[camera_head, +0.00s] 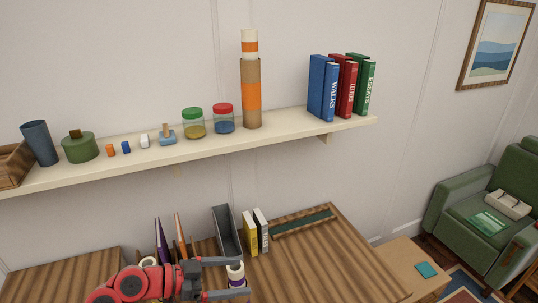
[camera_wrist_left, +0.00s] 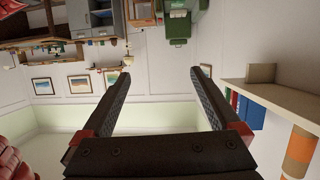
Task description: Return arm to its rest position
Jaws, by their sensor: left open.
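My left gripper (camera_head: 246,278) reaches in from the bottom left of the head view, over the plank desk (camera_head: 320,262). Its two grey fingers point right and are spread apart. A white and purple roll-like object (camera_head: 236,270) shows between and behind the fingers; I cannot tell its distance from them. In the left wrist view the gripper (camera_wrist_left: 160,76) is open, with nothing between its fingers, facing the room. My right gripper is not in view.
A wall shelf (camera_head: 200,150) above the desk holds jars, a tall tube (camera_head: 251,85) and books (camera_head: 323,88). On the desk stand a grey bin (camera_head: 226,232) and upright books (camera_head: 250,232). The desk's right part is clear. A green armchair (camera_head: 460,212) stands right.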

